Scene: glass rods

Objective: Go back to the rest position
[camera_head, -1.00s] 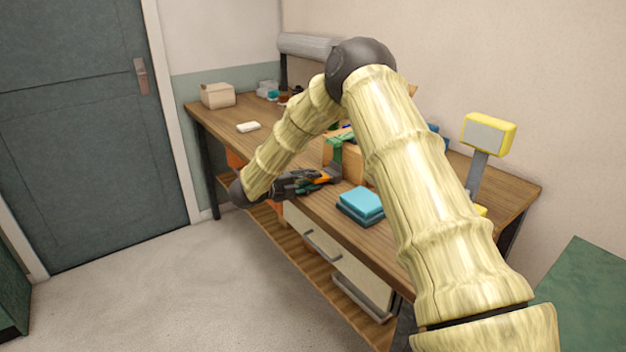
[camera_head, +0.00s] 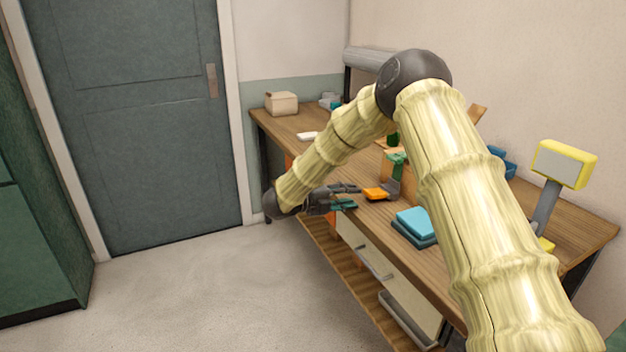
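My gripper (camera_head: 357,197) is at the end of my arm, low on the left, by the front edge of the wooden workbench (camera_head: 466,268). Its two dark fingers are spread, with a gap between them, and they seem empty. An orange object (camera_head: 377,194) lies on the bench just right of the fingertips, seemingly apart from them. My arm bends up and over the bench and hides part of its middle. I cannot make out any glass rods.
Blue and dark pads (camera_head: 416,223) are stacked near the front edge. A green-topped tool (camera_head: 398,163) stands behind the orange object. A yellow-framed display (camera_head: 563,164) stands at right, a cardboard box (camera_head: 281,103) at the far left end. Open floor (camera_head: 220,290) lies left, before the door (camera_head: 140,110).

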